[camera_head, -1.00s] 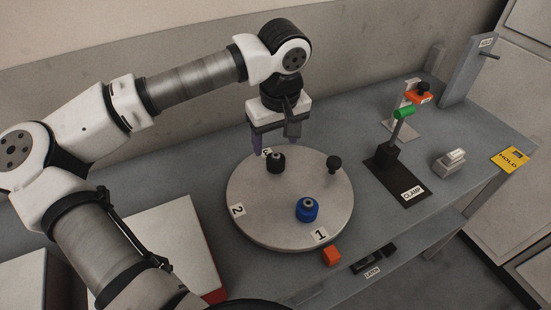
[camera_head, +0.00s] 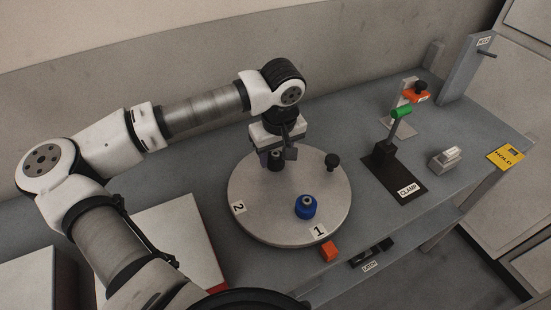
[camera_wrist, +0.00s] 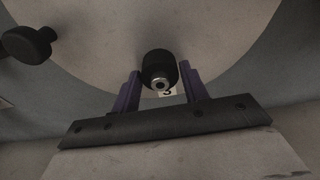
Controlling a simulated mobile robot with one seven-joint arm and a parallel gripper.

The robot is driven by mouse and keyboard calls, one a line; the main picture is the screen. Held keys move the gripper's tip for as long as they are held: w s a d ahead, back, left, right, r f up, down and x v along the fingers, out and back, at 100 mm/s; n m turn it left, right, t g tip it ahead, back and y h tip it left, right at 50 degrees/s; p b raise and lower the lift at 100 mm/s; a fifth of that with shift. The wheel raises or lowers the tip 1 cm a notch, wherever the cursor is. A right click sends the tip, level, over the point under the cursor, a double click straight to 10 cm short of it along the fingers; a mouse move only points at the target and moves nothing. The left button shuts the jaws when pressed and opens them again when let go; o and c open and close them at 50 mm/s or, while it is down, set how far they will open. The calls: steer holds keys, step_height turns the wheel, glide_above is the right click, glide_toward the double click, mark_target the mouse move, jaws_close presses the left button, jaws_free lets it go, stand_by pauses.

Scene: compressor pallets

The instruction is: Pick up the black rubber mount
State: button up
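The black rubber mount (camera_head: 276,161) is a short dark cylinder with a metal centre, standing on the round turntable (camera_head: 250,220) near its far edge, by the label 3. It also shows in the wrist view (camera_wrist: 158,70). My gripper (camera_head: 274,158) is lowered over it. In the wrist view my gripper (camera_wrist: 160,84) is open, with one purple finger on each side of the mount. A narrow gap shows on each side. The head view partly hides the mount behind the gripper.
A blue mount (camera_head: 305,207) stands on the turntable near label 1. A black knob (camera_head: 332,162) stands at the turntable's right. A clamp stand (camera_head: 386,155) stands to the right.

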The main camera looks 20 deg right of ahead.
steer(key=c, duration=0.6)
steer(key=shift+r, duration=0.1)
